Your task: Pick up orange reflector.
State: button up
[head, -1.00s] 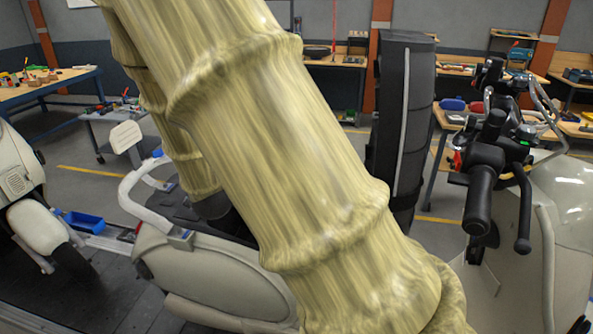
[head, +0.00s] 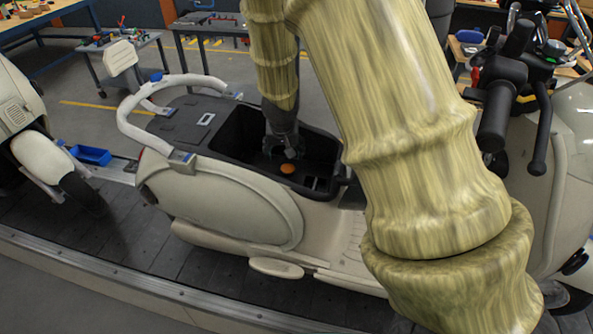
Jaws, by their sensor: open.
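The orange reflector (head: 287,168) is a small round orange piece. It lies on the floor of the black open compartment (head: 228,143) in the scooter, in the head view. My gripper (head: 284,152) points down into this compartment, just above and slightly behind the reflector in the picture. It is open and looks small and dark here. I cannot tell the exact gap between its fingertips and the reflector.
The cream scooter (head: 230,200) stands on the dark slat conveyor (head: 120,240). Its white grab rail (head: 130,120) rises left of the compartment, and black handlebars (head: 505,100) stand at right. A blue bin (head: 92,155) sits at left.

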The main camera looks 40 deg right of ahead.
jog(key=b, duration=0.2)
send_over(288, 167)
jog(key=s+a, duration=0.2)
jog(key=shift+w+f, duration=0.2)
jog(key=shift+f, duration=2.3)
jog(key=shift+s+d+b+x, duration=0.1)
jog(key=shift+d+b+x, duration=0.05)
jog(key=shift+x, duration=0.6)
jog(key=shift+s+d+b+x, duration=0.1)
jog(key=shift+b+x, duration=0.05)
jog(key=shift+x, duration=1.75)
jog(key=c, duration=1)
